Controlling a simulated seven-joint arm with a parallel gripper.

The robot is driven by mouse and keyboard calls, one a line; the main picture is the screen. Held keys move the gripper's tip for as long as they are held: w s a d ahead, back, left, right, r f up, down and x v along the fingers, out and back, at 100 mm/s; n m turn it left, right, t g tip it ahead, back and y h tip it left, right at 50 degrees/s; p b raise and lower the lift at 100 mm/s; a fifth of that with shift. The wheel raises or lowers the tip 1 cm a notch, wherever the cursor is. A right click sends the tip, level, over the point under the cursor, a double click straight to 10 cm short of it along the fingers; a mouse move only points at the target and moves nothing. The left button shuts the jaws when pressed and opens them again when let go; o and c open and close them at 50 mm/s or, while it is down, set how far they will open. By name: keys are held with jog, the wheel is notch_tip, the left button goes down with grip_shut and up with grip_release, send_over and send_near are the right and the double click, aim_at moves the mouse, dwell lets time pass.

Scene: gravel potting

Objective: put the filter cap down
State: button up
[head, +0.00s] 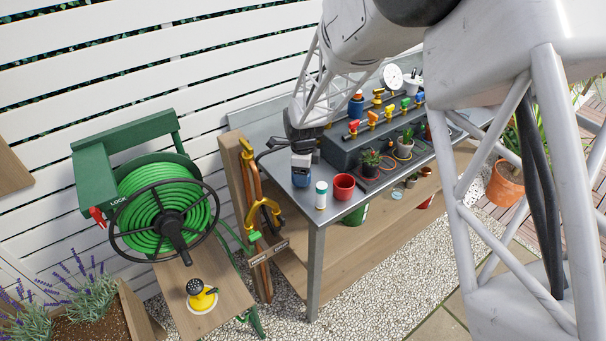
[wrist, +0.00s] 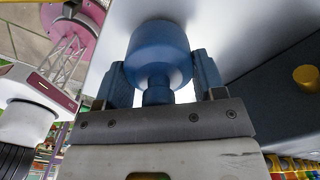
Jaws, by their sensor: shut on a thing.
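The filter cap (wrist: 158,48) is a blue, round, stepped piece in the wrist view. My gripper (wrist: 160,78) is shut on its narrower part, with one blue finger on each side. In the head view my gripper (head: 301,172) points down at the left end of the grey metal bench (head: 262,131). The cap is hard to tell from the blue fingers there. A pale bench surface lies close beyond the cap in the wrist view. I cannot tell whether the cap touches it.
A green hose reel (head: 165,215) stands left of the bench.

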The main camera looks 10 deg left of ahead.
jog(key=shift+f, duration=0.5)
jog(key=shift+f, duration=0.15)
jog(key=o, duration=0.9)
notch_tip(320, 180, up, 12)
jog(key=shift+r, duration=0.15)
dwell(0.6)
jog(key=shift+d, duration=0.1)
